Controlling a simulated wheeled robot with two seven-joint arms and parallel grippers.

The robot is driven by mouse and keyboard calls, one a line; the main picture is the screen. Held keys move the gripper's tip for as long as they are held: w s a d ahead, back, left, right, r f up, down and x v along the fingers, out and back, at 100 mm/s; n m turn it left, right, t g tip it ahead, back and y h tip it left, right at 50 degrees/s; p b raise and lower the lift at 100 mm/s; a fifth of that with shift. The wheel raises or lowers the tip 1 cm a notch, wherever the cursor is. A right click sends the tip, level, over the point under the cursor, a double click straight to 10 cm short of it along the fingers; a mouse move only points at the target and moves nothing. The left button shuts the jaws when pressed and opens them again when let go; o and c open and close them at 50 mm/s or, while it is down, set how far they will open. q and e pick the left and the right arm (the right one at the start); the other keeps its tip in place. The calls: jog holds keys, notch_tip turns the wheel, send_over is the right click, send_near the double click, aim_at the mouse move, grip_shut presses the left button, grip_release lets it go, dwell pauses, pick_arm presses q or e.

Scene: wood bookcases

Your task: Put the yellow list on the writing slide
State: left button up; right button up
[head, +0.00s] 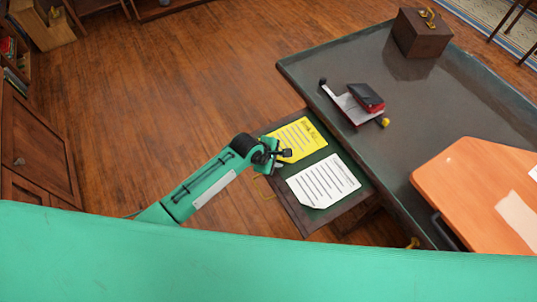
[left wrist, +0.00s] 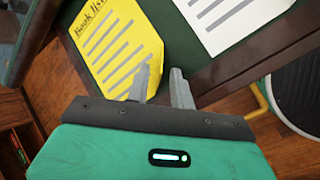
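The yellow list (head: 304,138) lies on the green top of the writing slide (head: 294,212), which sticks out from the desk's left side. It also shows in the left wrist view (left wrist: 110,45), with "Book list" at its top. A white lined sheet (head: 323,181) lies beside it on the slide. My left gripper (head: 281,154) is at the outer edge of the slide, by the list's near edge. In the left wrist view its two fingers (left wrist: 161,86) are apart with nothing visible between them; one finger overlaps the list's edge. I cannot tell whether it touches. My right gripper is out of view.
A brass handle (head: 264,187) juts from the slide's front. Wooden floor (head: 180,90) is clear to the left.

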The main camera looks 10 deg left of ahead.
pick_arm(q)
jog(key=v, duration=1)
jog(key=shift+r, duration=0.15)
jog(key=shift+a, duration=0.1)
jog(key=s+a+f+m+t+y, duration=0.15)
jog(key=a+f+m, duration=0.25)
jog(key=f, duration=0.5)
jog(key=s+a+f+m+y, duration=0.1)
jog(key=s+a+f+m, duration=0.25)
jog(key=f, duration=0.45)
jog(key=s+a+f+m+t+y, duration=0.1)
jog(key=s+a+f+m, duration=0.2)
jog(key=f, duration=0.6)
jog(key=s+a+f+m+g+y, duration=0.1)
jog(key=s+a+f+m, duration=0.15)
jog(key=s+f, duration=0.5)
jog(key=s+a+f+m+g, duration=0.1)
jog(key=s+a+f+g, duration=0.15)
jog(key=s+f, duration=0.5)
jog(key=s+a+f+m+g, duration=0.1)
jog(key=s+a+f, duration=0.1)
jog(key=s, duration=0.8)
jog(key=s+a+f+m+g, duration=0.1)
jog(key=s+f, duration=0.3)
jog(key=s, duration=0.6)
jog(key=shift+a+f+m+y, duration=0.45)
jog(key=shift+a+m, duration=0.15)
jog(key=shift+m, duration=0.2)
